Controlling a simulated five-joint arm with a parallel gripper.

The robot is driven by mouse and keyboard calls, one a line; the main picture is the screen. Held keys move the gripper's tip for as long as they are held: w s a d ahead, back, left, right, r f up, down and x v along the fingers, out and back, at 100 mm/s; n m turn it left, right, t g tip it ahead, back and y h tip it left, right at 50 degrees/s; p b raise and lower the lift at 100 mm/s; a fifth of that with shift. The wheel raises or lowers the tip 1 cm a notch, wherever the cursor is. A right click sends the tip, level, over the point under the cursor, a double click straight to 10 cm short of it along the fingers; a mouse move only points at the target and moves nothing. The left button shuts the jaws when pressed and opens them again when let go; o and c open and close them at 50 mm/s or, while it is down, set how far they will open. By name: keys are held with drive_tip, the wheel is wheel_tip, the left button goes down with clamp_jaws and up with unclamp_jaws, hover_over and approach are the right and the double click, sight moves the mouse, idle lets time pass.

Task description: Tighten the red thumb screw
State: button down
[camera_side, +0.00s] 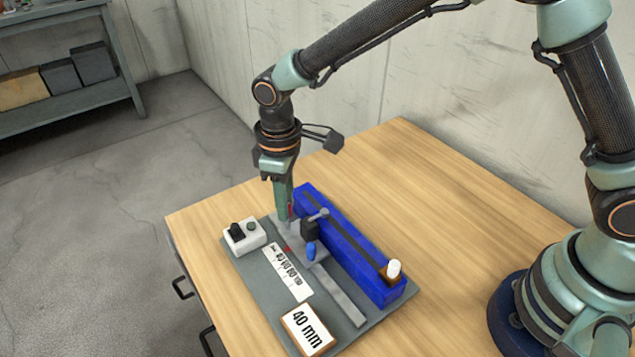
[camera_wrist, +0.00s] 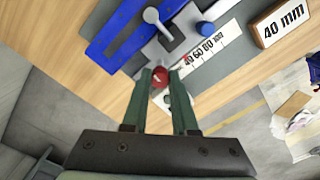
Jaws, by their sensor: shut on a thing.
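The red thumb screw (camera_wrist: 160,76) shows between the two green fingertips of my gripper (camera_wrist: 165,78) in the wrist view. My gripper (camera_side: 284,218) points down at the far end of the grey slide in the side view, and its jaws are shut on the screw. In the side view the fingers mostly hide the screw.
A blue block (camera_side: 347,245) runs along the slide's right side, with a white-capped peg (camera_side: 393,269) at its near end. A white box with a black switch and green button (camera_side: 244,237) stands left. A "40 mm" sign (camera_side: 308,330) stands at the front. The wooden table (camera_side: 440,200) is clear to the right.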

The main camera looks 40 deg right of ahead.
drive_tip(key=m, duration=0.4)
drive_tip(key=shift+w+r+m, duration=0.1)
drive_tip(key=shift+m, duration=0.2)
drive_tip(key=m, duration=0.4)
drive_tip(key=shift+m, duration=0.3)
drive_tip(key=m, duration=0.4)
drive_tip(key=shift+m, duration=1.9)
drive_tip(key=c, duration=0.7)
unclamp_jaws()
